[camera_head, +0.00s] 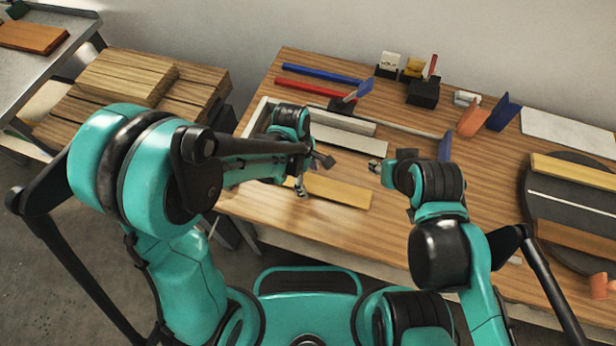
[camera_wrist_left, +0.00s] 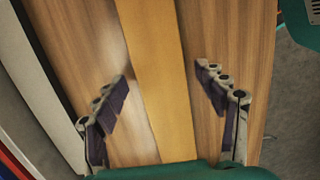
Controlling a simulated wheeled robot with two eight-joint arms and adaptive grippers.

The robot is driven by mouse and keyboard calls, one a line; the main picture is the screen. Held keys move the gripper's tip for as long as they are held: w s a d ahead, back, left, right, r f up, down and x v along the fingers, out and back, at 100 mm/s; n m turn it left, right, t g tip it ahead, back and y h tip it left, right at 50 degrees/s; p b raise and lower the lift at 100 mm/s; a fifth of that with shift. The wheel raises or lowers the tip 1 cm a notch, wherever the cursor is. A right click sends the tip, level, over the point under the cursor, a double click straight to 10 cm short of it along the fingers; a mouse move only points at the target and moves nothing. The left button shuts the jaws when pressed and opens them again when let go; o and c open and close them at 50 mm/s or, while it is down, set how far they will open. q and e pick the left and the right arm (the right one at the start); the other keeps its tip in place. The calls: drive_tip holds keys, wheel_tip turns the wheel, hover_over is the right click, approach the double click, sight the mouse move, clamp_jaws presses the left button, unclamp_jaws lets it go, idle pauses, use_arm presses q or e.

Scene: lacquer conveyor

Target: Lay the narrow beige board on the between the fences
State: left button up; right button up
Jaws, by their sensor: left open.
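A narrow beige board (camera_head: 340,191) lies flat on the wooden table near its front edge. It also shows in the left wrist view (camera_wrist_left: 160,75), running lengthwise between the fingers. My left gripper (camera_head: 312,174) is open above the board's left part. In the left wrist view its fingers (camera_wrist_left: 165,95) are spread on either side of the board, not touching it. My right gripper (camera_head: 390,163) is to the right of the board; its jaw opening is unclear. I cannot tell for certain which parts are the fences; a pale rail (camera_head: 255,117) stands left of grey-white boards (camera_head: 345,142).
Red (camera_head: 305,87) and blue (camera_head: 322,74) bars lie at the back. Blue (camera_head: 504,112) and orange (camera_head: 470,117) upright pieces stand at the back right. A dark round plate (camera_head: 560,207) carries beige and brown boards. A wooden stack (camera_head: 95,115) is at left.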

use_arm(q)
wheel_tip(320, 180, up, 12)
drive_tip(key=a+p, duration=0.2)
drive_tip(key=p, duration=0.2)
drive_tip(key=s+a+r+m+t+y, duration=0.1)
drive_tip(key=s+a+r+m+t, duration=0.1)
drive_tip(key=a+r+m+t, duration=0.2)
drive_tip(key=s+a+r+m+t, duration=0.3)
drive_tip(key=a+r+m, duration=0.1)
drive_tip(key=a+m, duration=0.6)
drive_tip(key=shift+s+a+r+t+y, duration=0.2)
drive_tip(key=shift+a+t+y, duration=0.2)
drive_tip(key=shift+a, duration=0.5)
